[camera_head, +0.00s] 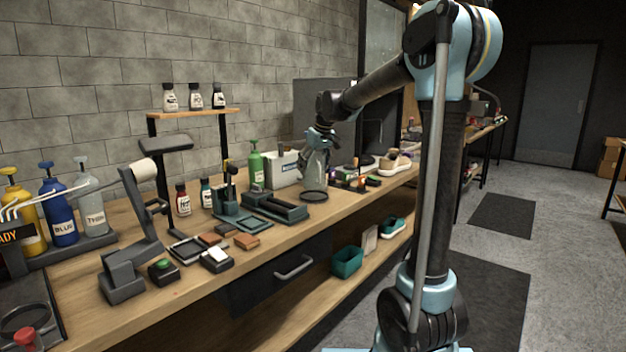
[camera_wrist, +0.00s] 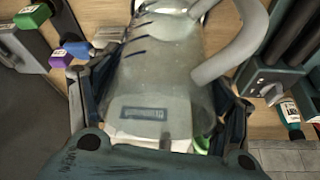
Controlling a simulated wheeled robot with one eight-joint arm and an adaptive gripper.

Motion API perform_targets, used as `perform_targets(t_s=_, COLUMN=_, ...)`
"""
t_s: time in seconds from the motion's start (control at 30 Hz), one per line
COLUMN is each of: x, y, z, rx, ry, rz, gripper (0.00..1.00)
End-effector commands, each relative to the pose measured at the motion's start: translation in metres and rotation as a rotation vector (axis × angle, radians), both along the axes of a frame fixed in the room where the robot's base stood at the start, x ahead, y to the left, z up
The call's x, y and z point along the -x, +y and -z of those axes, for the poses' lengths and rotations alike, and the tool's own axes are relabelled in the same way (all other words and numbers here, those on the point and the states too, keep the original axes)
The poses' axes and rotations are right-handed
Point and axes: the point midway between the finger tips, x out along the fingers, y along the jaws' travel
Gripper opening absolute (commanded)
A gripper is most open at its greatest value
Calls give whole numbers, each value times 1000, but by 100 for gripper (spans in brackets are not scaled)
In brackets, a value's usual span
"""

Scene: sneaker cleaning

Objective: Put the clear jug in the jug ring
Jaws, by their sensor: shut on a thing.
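My gripper (camera_head: 319,142) is shut on the clear jug (camera_head: 315,172), and the jug hangs roughly upright below it at the back of the bench. In the wrist view the jug (camera_wrist: 160,75) fills the middle, with a curved handle at its right and dark marks on its wall. The dark fingers of my gripper (camera_wrist: 160,105) lie on both sides of it. A dark round ring (camera_head: 314,197), which looks like the jug ring, lies on the bench just below the jug in the head view. I cannot tell whether the jug's base touches it.
A green pump bottle (camera_head: 256,160) and a white box (camera_head: 283,170) stand left of the jug. A dark teal tray stand (camera_head: 275,207) is close to the ring's left. Small coloured bottles and a sneaker (camera_head: 394,162) are to the right. The bench's front edge is near the ring.

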Motion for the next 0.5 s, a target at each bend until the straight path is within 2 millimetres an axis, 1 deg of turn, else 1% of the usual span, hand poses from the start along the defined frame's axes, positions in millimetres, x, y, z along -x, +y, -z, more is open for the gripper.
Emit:
perform_targets(t_s=0.17, x=0, y=0, z=18, rx=0, ry=0, rz=0, gripper=47)
perform_targets(t_s=0.3, x=0, y=0, z=36, rx=0, ry=0, rz=0, gripper=47)
perform_targets(t_s=0.4, x=0, y=0, z=41, rx=0, ry=0, rz=0, gripper=47)
perform_targets(t_s=0.5, x=0, y=0, z=40, rx=0, ry=0, rz=0, gripper=47)
